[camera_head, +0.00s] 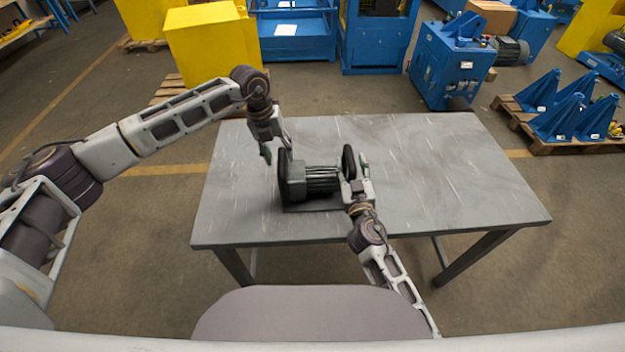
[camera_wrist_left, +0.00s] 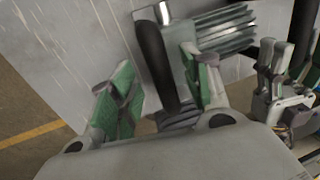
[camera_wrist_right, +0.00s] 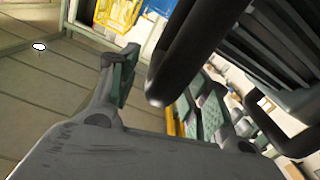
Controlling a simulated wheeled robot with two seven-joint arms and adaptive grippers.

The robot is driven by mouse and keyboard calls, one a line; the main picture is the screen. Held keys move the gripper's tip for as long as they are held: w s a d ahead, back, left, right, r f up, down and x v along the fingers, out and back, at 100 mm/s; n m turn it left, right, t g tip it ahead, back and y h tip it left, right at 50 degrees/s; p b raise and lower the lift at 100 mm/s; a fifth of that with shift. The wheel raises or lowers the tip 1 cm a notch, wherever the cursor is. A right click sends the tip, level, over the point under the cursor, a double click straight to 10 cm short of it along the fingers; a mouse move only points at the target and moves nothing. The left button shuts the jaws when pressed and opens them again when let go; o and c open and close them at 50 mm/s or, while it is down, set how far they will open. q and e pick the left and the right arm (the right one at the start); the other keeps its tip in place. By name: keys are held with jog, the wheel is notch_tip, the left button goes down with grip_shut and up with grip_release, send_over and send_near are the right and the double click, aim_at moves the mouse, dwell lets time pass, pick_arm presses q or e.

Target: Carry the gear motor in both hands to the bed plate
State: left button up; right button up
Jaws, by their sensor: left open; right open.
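The gear motor (camera_head: 322,180) is a dark ribbed cylinder with a grey box at its left end, standing on the table. It has a black loop handle (camera_head: 284,178) on its left and another (camera_head: 348,160) on its right. My left gripper (camera_head: 276,149) is open at the left handle; in the left wrist view the black handle (camera_wrist_left: 157,62) passes between its fingers. My right gripper (camera_head: 356,180) is open at the right handle; in the right wrist view a black bar (camera_wrist_right: 196,45) lies between its fingers. I cannot tell whether any finger touches. No separate bed plate is clearly identifiable.
A dark flat slab (camera_head: 305,208) shows under the motor's front; I cannot tell whether it belongs to it. The grey table (camera_head: 440,165) is bare to the right of the motor. Blue machines, yellow boxes and a pallet of blue brackets (camera_head: 565,115) stand beyond the table.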

aim_at(281, 155)
pick_arm(q)
jog(key=shift+d+f, duration=0.2)
jog(key=shift+f, duration=0.65)
jog(key=shift+d+f, duration=0.15)
jog(key=shift+f, duration=0.65)
pick_arm(e)
jog(key=shift+w, duration=1.7)
pick_arm(q)
grip_shut()
pick_arm(e)
grip_shut()
pick_arm(q)
jog(key=shift+w+r, duration=0.2)
pick_arm(e)
jog(key=shift+w+a+r, duration=0.1)
jog(key=shift+r, duration=0.15)
